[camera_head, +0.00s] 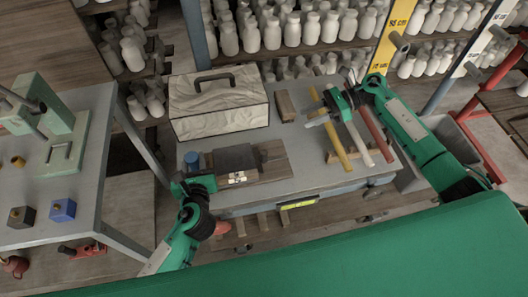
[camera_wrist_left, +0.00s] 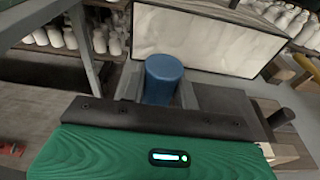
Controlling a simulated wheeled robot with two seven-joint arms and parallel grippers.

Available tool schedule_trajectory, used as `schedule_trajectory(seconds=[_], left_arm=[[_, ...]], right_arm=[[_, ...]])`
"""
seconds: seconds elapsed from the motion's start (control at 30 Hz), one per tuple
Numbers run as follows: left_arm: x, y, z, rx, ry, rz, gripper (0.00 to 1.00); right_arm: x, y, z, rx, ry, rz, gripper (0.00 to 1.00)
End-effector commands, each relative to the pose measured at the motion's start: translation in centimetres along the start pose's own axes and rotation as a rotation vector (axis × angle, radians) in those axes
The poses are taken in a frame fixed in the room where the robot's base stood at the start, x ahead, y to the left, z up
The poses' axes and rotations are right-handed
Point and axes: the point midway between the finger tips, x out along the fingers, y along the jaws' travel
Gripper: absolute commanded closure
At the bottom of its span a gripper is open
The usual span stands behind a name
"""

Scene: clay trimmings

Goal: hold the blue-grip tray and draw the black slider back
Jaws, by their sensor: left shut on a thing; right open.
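The tray (camera_head: 274,170) is a flat dark brown-grey piece on the grey table, with small white bits at its near side. Its blue grip (camera_head: 192,157) is a short upright cylinder at its left end, and it also shows in the left wrist view (camera_wrist_left: 163,78). My left gripper (camera_head: 195,176) is shut on the blue grip, one finger on each side. A dark upper plate (camera_head: 236,158) on the tray may be the black slider, and a dark knob (camera_wrist_left: 281,117) shows in the left wrist view. My right gripper (camera_head: 322,114) is open and empty, away from the tray.
A pale box with a black handle (camera_head: 218,105) stands behind the tray. Yellow (camera_head: 337,142), white and red bars lie on wooden strips under my right gripper. A wooden block (camera_head: 285,106) lies beside the box. A side bench (camera_head: 85,175) is at left.

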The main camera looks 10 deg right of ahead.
Motion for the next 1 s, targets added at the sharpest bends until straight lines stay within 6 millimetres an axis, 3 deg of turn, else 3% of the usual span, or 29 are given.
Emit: schedule_trajectory(seconds=[0.1, 0.27, 0.47, 0.8, 1.0], left_arm=[[-0.1, 0.0, -0.5, 0.001, 0.009, 0.000, 1.00], [-0.1, 0.0, -0.5, 0.001, 0.009, 0.000, 1.00], [-0.1, 0.0, -0.5, 0.001, 0.009, 0.000, 1.00], [-0.1, 0.0, -0.5, 0.001, 0.008, 0.000, 1.00], [-0.1, 0.0, -0.4, 0.001, 0.008, 0.000, 1.00]], right_arm=[[2.9, 2.3, -0.3, -0.139, 0.006, 0.090, 0.59], [4.7, 3.9, -0.5, -0.241, 0.007, 0.153, 0.59], [6.6, 4.5, -0.6, -0.265, 0.004, 0.168, 0.59], [13.2, 5.6, -0.7, -0.263, 0.003, 0.166, 0.59], [15.8, 6.0, -0.8, -0.261, 0.004, 0.164, 0.59]])
